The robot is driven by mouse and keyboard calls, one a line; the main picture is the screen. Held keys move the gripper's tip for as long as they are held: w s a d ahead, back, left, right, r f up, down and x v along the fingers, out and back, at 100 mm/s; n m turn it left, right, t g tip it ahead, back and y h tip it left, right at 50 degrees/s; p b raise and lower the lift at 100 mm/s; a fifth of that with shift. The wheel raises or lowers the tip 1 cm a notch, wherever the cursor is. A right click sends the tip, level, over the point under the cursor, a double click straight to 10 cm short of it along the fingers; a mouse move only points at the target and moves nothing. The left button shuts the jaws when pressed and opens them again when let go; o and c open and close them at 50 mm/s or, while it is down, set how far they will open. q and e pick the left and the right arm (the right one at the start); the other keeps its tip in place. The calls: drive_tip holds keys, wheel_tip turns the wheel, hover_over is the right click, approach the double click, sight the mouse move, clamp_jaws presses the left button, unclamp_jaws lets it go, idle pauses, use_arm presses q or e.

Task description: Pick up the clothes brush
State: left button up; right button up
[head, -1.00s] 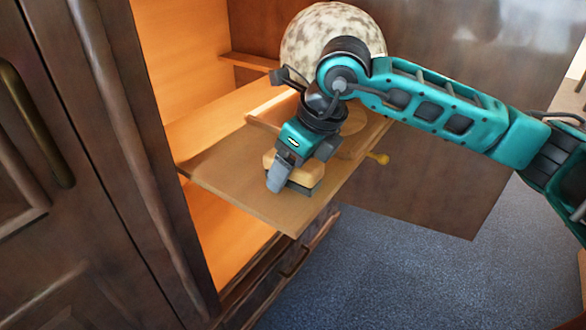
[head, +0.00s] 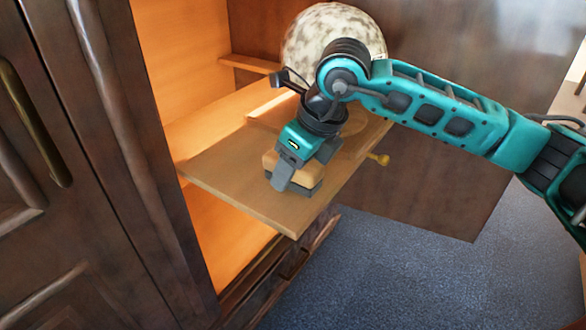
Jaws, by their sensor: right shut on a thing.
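The clothes brush (head: 306,176) has a light wooden back and dark bristles below. It is at the front part of a pulled-out wooden shelf (head: 235,185) in the head view. My right gripper (head: 288,180) comes down over it from above and is shut on it. The gripper hides part of the brush. I cannot tell whether the bristles still touch the shelf. My left gripper is not in view.
A speckled round object (head: 330,35) stands at the back of the shelf, behind my right arm. A dark cabinet door (head: 60,170) is at the left. Blue carpet (head: 390,275) lies below.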

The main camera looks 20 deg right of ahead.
drive_tip(key=c, duration=0.3)
drive_tip(key=shift+r, duration=0.1)
drive_tip(key=shift+r+p, duration=0.5)
drive_tip(key=shift+p, duration=0.05)
wheel_tip(320, 180, up, 19)
drive_tip(key=p, duration=0.4)
drive_tip(key=shift+r, duration=0.15)
